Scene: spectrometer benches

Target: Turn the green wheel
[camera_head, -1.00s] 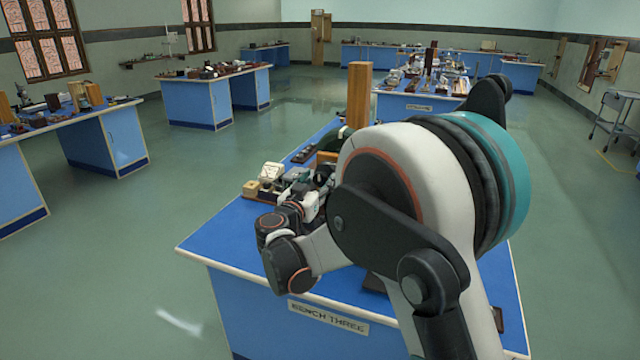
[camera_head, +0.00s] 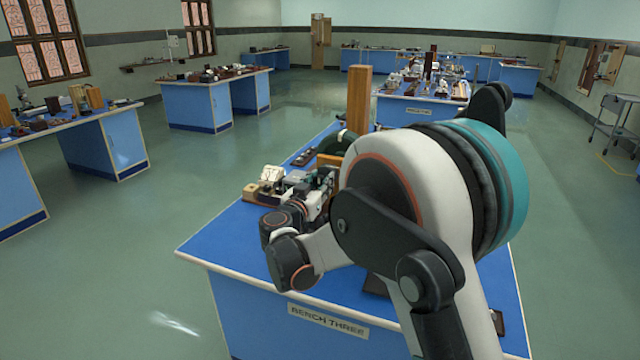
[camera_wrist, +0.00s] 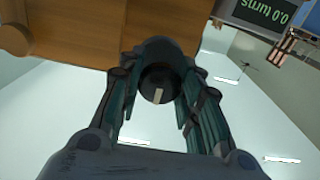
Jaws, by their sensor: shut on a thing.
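In the wrist view, my gripper (camera_wrist: 160,66) has its two fingers closed in on both sides of a dark round piece (camera_wrist: 158,86) with a pale mark. I take this piece to be part of the green wheel; it looks almost black here, with a dark greenish arc above it. A wooden block or panel (camera_wrist: 75,38) lies behind. A small display (camera_wrist: 262,14) with green figures appears upside down and reads 0.0 turns. In the head view my gripper is mostly hidden behind my arm at the bench, so its contact does not show there.
The blue bench labelled BENCH THREE (camera_head: 222,238) carries small instruments (camera_head: 268,184) at its left edge and a tall wooden post (camera_head: 358,98) further back. A dark green rounded thing (camera_head: 338,142) stands beside the post. Open floor lies left of the bench.

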